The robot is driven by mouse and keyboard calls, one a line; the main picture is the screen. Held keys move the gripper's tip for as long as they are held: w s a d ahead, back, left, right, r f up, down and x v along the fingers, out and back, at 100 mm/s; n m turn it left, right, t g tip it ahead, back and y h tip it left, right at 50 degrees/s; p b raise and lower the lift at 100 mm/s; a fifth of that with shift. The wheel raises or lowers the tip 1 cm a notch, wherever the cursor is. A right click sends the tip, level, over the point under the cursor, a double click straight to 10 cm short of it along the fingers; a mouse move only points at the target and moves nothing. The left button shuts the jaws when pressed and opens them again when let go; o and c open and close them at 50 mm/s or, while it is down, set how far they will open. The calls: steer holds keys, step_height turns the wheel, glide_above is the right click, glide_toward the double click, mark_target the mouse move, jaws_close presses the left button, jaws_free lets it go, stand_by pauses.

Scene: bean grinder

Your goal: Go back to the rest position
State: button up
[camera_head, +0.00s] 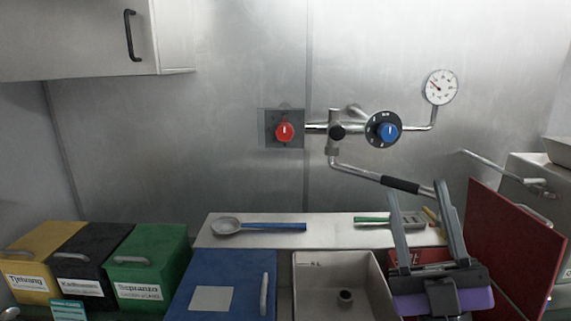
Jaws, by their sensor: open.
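My gripper (416,190) is at the lower right of the head view, with its two grey fingers spread apart and pointing up and away. Nothing shows between the fingers as held. My gripper's lower part is cut off by the bottom edge of the view. No marker of a rest position shows.
A tall red board (515,245) stands close right of my gripper. A grey basin (338,272) and a blue box (223,283) are left of it. A blue-handled spoon (276,227) lies on the white shelf (330,236). A pipe with a black grip (400,185) reaches toward my fingers.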

steer(key=s+d+f+m+g+h, duration=0.1)
steer(key=s+f+m+g+h, duration=0.1)
steer(key=s+f+m+h, duration=0.4)
steer(key=s+d+f+m+g+h, duration=0.1)
steer(key=s+f+m+g+h, duration=0.15)
steer(key=f, duration=0.65)
steer(key=s+d+f+m+g+h, duration=0.1)
steer(key=s+f+m+g+h, duration=0.1)
steer(key=s+f+m+h, duration=0.4)
steer(key=s+f+n+g+y, duration=0.1)
steer(key=s+f+g+y, duration=0.1)
steer(key=s+f, duration=0.4)
steer(key=s+f+n+g+y, duration=0.1)
steer(key=s+f+g, duration=0.3)
steer(key=s, duration=0.9)
step_height(320, 180, down, 2)
steer(key=shift+f+y, duration=0.25)
steer(key=shift+y, duration=0.2)
steer(key=shift+g, duration=0.25)
